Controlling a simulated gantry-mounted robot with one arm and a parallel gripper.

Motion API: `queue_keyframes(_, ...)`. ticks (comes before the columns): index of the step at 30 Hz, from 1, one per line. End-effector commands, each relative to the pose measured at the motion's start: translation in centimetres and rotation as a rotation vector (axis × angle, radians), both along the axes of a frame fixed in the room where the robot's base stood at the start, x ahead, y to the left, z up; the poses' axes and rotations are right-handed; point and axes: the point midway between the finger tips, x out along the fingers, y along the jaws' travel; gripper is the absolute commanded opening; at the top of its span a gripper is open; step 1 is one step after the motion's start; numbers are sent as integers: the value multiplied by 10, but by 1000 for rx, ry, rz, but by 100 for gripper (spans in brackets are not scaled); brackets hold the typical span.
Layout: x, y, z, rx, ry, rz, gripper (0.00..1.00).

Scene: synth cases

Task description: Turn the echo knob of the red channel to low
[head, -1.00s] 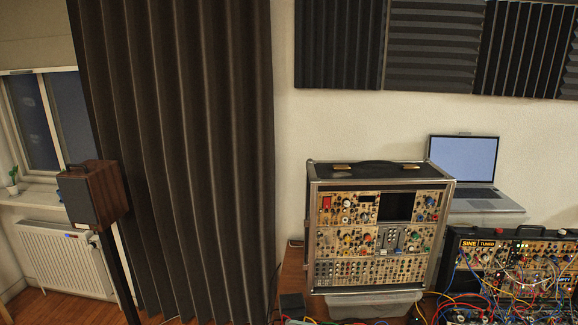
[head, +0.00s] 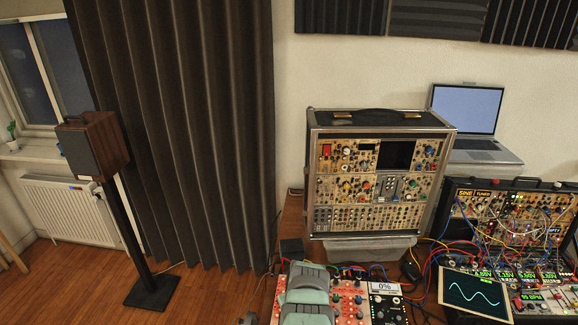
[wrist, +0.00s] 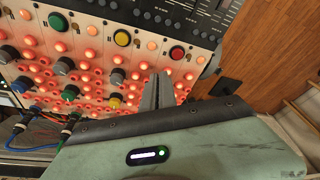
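Below the green and yellow buttons are grey knobs, then a green knob (wrist: 71,92) and a yellow knob (wrist: 115,100). My gripper (wrist: 158,78) reaches over the panel below the red button. In the head view my gripper body (head: 306,296) covers the panel's left part.
Patch cables (wrist: 44,118) run along the panel's lower left edge in the wrist view. In the head view a module with a 0% display (head: 384,287) and a screen with a sine wave (head: 474,293) stand to the right. A modular rack (head: 379,178) stands behind.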

Motion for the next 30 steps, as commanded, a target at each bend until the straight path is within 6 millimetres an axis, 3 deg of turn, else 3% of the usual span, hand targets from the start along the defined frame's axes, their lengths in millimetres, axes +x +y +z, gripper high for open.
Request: queue_keyframes(30, -1, -8, 3, 0, 0, -1, 0)
